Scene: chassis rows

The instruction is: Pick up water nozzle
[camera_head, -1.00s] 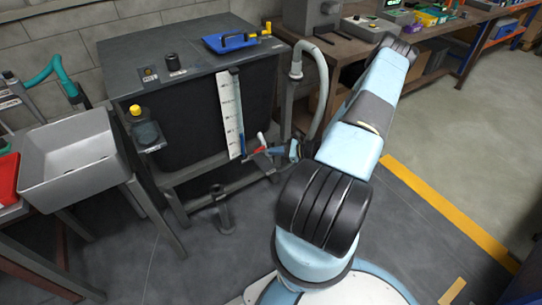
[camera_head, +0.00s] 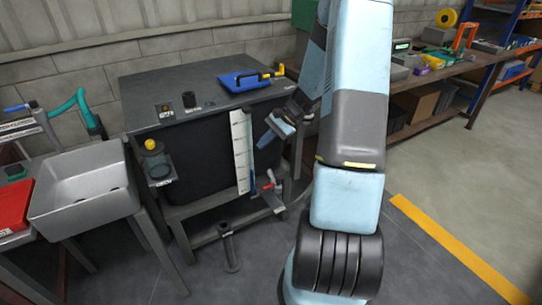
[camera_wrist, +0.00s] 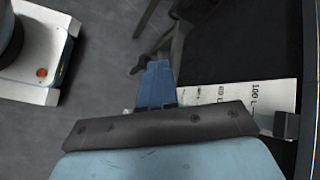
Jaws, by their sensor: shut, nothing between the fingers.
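A yellow-and-black piece (camera_head: 264,75), which looks like the water nozzle, lies on a blue tray (camera_head: 230,79) on top of the dark tank (camera_head: 140,92). It is too small to make out fully. My gripper (camera_head: 266,140) is in front of the tank, below its top edge and lower than the tray, just right of the white scale strip (camera_head: 240,150). In the wrist view its blue fingers (camera_wrist: 157,75) are together and empty. The strip (camera_wrist: 235,94) shows beside them there; the nozzle does not.
A grey sink (camera_head: 85,190) and a red tray (camera_head: 14,205) stand at the left. A yellow-capped bottle (camera_head: 154,160) sits on a bracket at the tank's front. A red-handled valve (camera_head: 271,180) is low at its right. A cluttered workbench (camera_head: 420,80) stands behind right.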

